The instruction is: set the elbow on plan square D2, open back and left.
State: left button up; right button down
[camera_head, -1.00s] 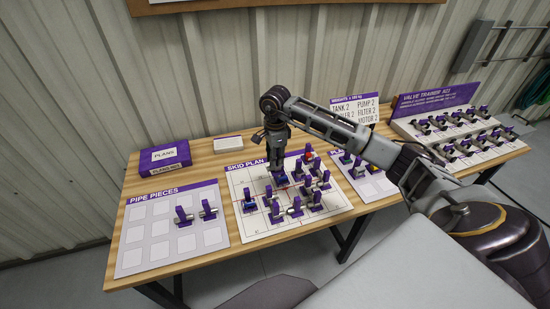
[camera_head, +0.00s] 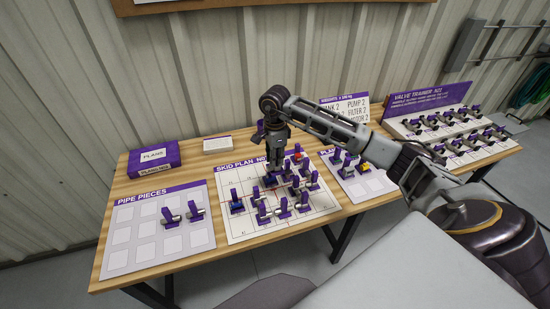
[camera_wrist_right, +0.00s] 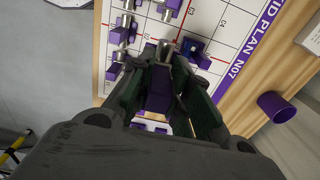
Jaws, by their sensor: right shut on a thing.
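My right gripper (camera_head: 276,168) hangs over the back part of the skid plan board (camera_head: 232,230), pointing down. In the right wrist view its fingers (camera_wrist_right: 162,85) are closed around a purple piece, taken as the elbow (camera_wrist_right: 159,88). A silver stub shows just beyond the fingers there. In the head view the elbow is mostly hidden by the gripper. I cannot tell whether it touches the board. A purple piece with blue (camera_wrist_right: 196,52) stands close beside it. The label of the square under the elbow is hidden. My left gripper is out of view.
Several purple and silver pieces (camera_head: 283,208) crowd the board. The pipe pieces board (camera_head: 115,258) on the left holds two pieces. A purple cup (camera_wrist_right: 281,106) is behind the plan. A plans box (camera_head: 153,158) and the valve trainer (camera_head: 425,103) flank the table.

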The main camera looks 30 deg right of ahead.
aim_at(275, 169)
jog(key=shift+d, duration=0.1)
jog(key=shift+f+b, duration=0.7)
jog(key=shift+f, duration=0.95)
jog(key=shift+f+b, duration=0.85)
jog(key=shift+f, duration=0.25)
jog(key=shift+b, duration=0.3)
jog(key=shift+f, duration=0.15)
jog(key=shift+f+b, duration=2)
jog(key=shift+f, duration=0.5)
jog(key=shift+f, duration=0.25)
